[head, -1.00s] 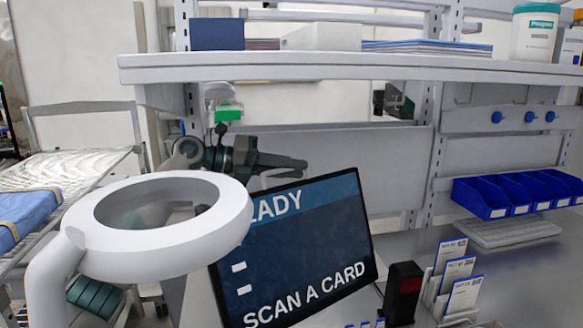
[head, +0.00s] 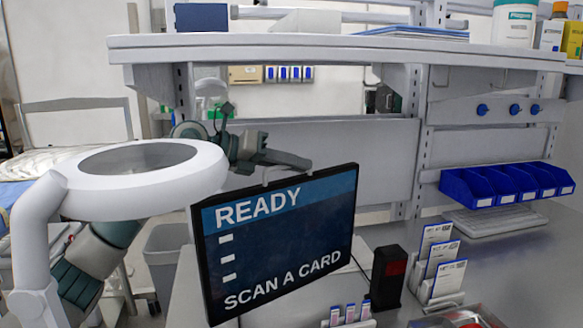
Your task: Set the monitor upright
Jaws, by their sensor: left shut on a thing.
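The monitor (head: 285,240) is a dark flat screen reading "READY" and "SCAN A CARD". It stands nearly upright at the middle left of the counter, its screen turned towards me and a little to the right. Its top edge slopes up to the right in the picture. My left gripper (head: 286,169) is at the monitor's top edge, shut on it. Its fingers are partly hidden behind the screen. The monitor's stand is not visible. My right gripper is out of view.
A white ring-shaped lamp head (head: 145,165) stands close left of the monitor, in front of my left arm. A black card reader (head: 387,278) and a card rack (head: 437,265) are to the right. A shelf (head: 330,48) spans above; blue bins (head: 490,187) hang at right.

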